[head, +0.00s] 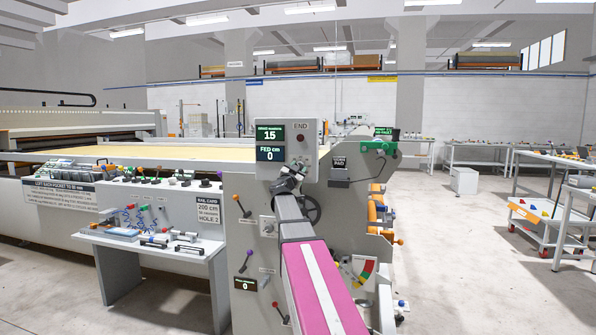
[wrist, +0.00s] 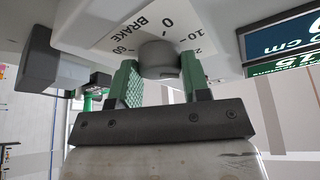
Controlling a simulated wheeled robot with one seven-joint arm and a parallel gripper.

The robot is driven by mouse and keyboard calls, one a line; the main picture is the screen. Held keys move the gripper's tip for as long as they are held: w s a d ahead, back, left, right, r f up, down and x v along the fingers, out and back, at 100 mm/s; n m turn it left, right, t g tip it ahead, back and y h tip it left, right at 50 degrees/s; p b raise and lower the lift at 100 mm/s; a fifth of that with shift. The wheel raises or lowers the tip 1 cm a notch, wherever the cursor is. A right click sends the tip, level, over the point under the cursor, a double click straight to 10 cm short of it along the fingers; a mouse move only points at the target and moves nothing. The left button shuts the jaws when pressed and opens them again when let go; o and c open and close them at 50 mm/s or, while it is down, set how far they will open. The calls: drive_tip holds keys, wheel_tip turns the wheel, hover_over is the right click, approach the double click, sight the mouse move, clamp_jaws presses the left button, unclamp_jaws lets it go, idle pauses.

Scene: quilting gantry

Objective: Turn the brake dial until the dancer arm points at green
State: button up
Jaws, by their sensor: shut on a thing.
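The brake dial (wrist: 160,58) is a round grey knob on a pale plate marked BRAKE, with 0, 10 and 60 readable around it. My gripper (wrist: 161,72) has its two green fingers on either side of the knob and is shut on it. In the head view my gripper (head: 288,180) is at the END panel, and the dial is hidden behind it. A coloured sector scale (head: 364,270) with red, yellow and green shows low on the machine's end, right of my arm. The dancer arm is too small and partly covered to tell where it points.
A display (head: 271,142) on the END panel (head: 301,145) reads 15 above FED cm 0. A handwheel (head: 312,209) and several ball-ended levers surround my arm. A side shelf (head: 150,243) with tools stands left. The floor at right is open before a trolley (head: 540,222).

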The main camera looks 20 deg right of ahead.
idle(0.3)
drive_tip(key=o, duration=0.9)
drive_tip(key=shift+o, duration=0.2)
drive_tip(key=v, duration=1.1)
drive_tip(key=shift+w, duration=0.1)
